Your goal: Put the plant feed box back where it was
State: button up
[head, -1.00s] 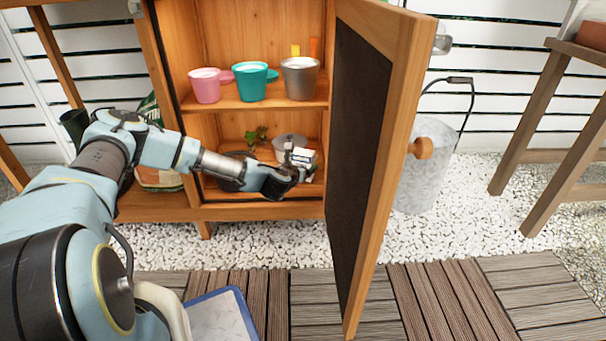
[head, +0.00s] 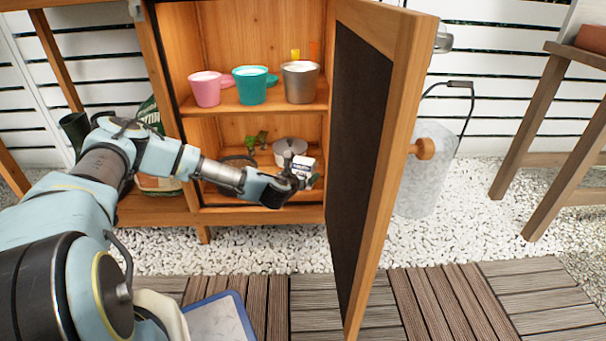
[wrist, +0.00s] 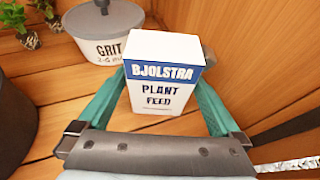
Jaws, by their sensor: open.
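The plant feed box (wrist: 165,72) is white with a blue band. In the wrist view it stands upright between the two green fingers of my gripper (wrist: 160,95). The fingers are open, with a visible gap on at least the right side of the box. In the head view the box (head: 304,165) shows small at the end of my gripper (head: 300,180), at the front of the cabinet's lower shelf. The box's base is partly hidden by the gripper, so its contact with the shelf is hard to see.
A grit pot (wrist: 103,30) with a grey lid stands behind the box, with small plants (wrist: 28,38) beside it. A dark round pot (wrist: 12,125) is at left. The open cabinet door (head: 375,150) stands close on the right. Cups (head: 250,85) line the upper shelf.

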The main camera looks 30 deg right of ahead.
jog(key=p+v, duration=0.4)
jog(key=v, duration=0.7)
jog(key=shift+s+a+r, duration=0.15)
jog(key=m, duration=0.1)
jog(key=m+g, duration=0.1)
jog(key=m, duration=0.1)
jog(key=shift+s+a+r, duration=0.15)
jog(key=shift+s+a, duration=0.1)
jog(key=shift+s, duration=0.1)
jog(key=s+a+r+m+g+y, duration=0.1)
jog(key=a+r+m+g+y, duration=0.3)
jog(key=a+m, duration=0.7)
jog(key=s+a+r+m+g+y, duration=0.25)
jog(key=a+r+m, duration=0.35)
jog(key=a+m, duration=0.5)
jog(key=s+a+r+m+y, duration=0.1)
jog(key=s+a+r, duration=0.3)
jog(key=a+r, duration=0.3)
jog(key=s+a+r+m+y, duration=0.1)
jog(key=s+a+r+y, duration=0.1)
jog(key=a+r, duration=0.4)
jog(key=shift+s+a+r+m, duration=0.35)
jog(key=shift+s+a, duration=0.2)
jog(key=shift+s, duration=0.35)
